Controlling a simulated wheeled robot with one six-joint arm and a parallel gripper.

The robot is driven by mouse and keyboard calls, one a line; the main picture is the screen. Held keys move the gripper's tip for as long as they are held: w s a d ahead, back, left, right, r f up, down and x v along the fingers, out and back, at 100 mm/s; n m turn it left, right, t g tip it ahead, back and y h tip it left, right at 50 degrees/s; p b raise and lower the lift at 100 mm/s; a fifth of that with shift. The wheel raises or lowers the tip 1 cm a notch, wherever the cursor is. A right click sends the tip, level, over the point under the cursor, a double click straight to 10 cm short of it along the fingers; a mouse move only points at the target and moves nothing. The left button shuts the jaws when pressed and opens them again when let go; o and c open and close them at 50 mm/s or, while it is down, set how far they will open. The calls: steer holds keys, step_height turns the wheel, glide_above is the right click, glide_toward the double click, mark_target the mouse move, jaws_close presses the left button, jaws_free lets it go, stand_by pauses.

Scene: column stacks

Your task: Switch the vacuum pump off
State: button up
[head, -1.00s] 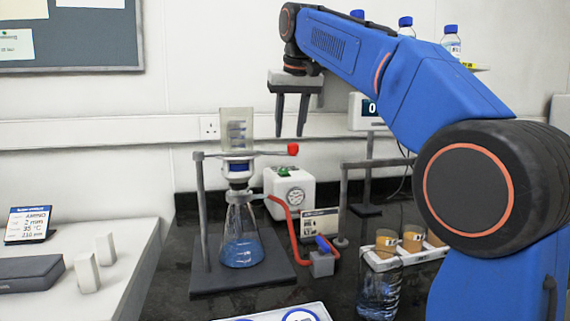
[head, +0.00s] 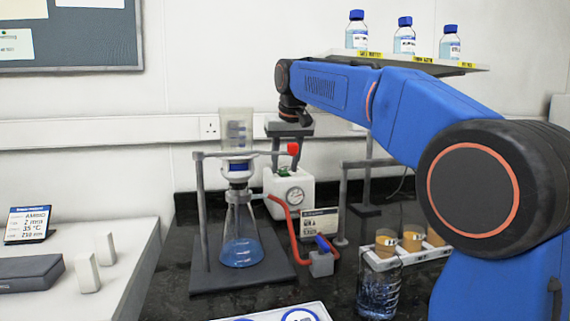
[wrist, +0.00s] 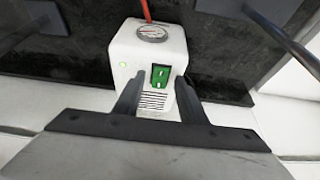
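The vacuum pump (head: 306,199) is a white box with a round gauge, standing behind the filter stand; it also shows in the wrist view (wrist: 120,40). Its green rocker switch (wrist: 160,75) is in the wrist view, above a slotted vent. My gripper (head: 287,165) is over the pump's back part in the head view. In the wrist view my gripper (wrist: 160,82) is open and empty, its fingertips on either side of the switch. I cannot tell whether they touch the pump.
The stand with the filter flask (head: 241,235) is left of the pump, its red-knobbed clamp rod close to my gripper. A red hose (head: 291,225) runs from the flask to a blue-handled valve (head: 321,262). A bottle shelf (head: 400,61) is above right.

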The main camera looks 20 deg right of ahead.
jaws_close()
steer(key=shift+w, duration=0.1)
steer(key=shift+w+r+g, duration=0.1)
steer(key=shift+w+g, duration=0.15)
steer(key=shift+g, duration=0.45)
steer(key=shift+w+r+g, duration=0.1)
steer(key=shift+w+g, duration=0.1)
steer(key=shift+g, duration=0.7)
